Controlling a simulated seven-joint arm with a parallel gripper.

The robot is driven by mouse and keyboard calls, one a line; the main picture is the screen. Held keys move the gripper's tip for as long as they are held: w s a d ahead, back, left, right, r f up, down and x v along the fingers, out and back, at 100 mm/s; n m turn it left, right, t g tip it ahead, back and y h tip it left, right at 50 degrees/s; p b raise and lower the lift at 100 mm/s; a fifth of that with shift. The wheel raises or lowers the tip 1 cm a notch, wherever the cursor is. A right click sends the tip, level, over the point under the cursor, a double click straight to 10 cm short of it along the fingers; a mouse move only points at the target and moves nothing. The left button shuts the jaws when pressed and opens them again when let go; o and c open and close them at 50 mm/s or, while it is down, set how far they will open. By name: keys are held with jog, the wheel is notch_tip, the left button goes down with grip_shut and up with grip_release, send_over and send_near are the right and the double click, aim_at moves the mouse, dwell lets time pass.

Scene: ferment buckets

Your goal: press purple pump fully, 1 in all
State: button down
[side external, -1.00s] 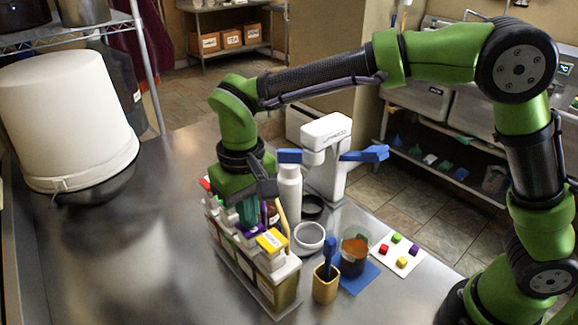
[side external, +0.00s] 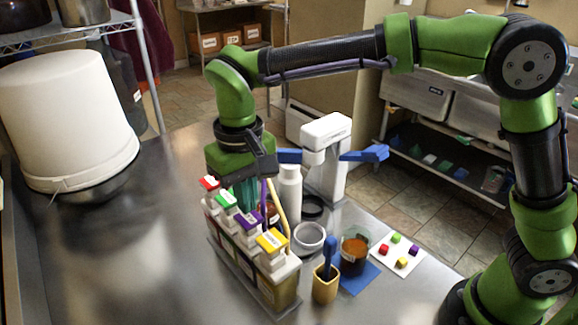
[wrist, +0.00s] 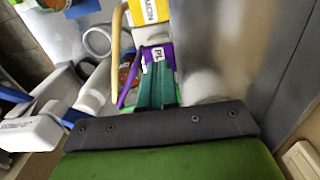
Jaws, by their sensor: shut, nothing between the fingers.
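The purple pump (side external: 247,220) stands in a rack of bottles between the green pump (side external: 226,200) and the yellow pump (side external: 271,239). Its head looks about level in line with its neighbours. In the wrist view the purple pump (wrist: 158,55) shows its white label just beyond my fingertips. My gripper (side external: 245,205) points down with its green fingers together and empty, just above or behind the purple head. The fingers also show in the wrist view (wrist: 157,75). Whether the tips touch the head, I cannot tell.
The red pump (side external: 209,182) is at the rack's far end. A white bottle (side external: 290,195), a white dispenser stand (side external: 325,160), a glass of brown liquid (side external: 354,250) and a wooden cup (side external: 326,284) stand to the right.

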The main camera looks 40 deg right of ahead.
dwell(0.3)
notch_tip(320, 180, up, 6)
dwell(0.7)
jog(key=shift+w, duration=0.1)
jog(key=shift+d+f+n, duration=0.2)
jog(key=shift+f+n, duration=0.2)
jog(key=shift+f, duration=0.65)
jog(key=s+d+m+t+y, duration=0.1)
jog(key=s+d+m+t, duration=0.1)
jog(key=s+d, duration=0.5)
jog(key=s+d+m+t+y, duration=0.1)
jog(key=s+d+t, duration=0.4)
jog(key=d, duration=1)
jog(key=shift+s+m, duration=0.9)
jog(key=shift+s, duration=0.15)
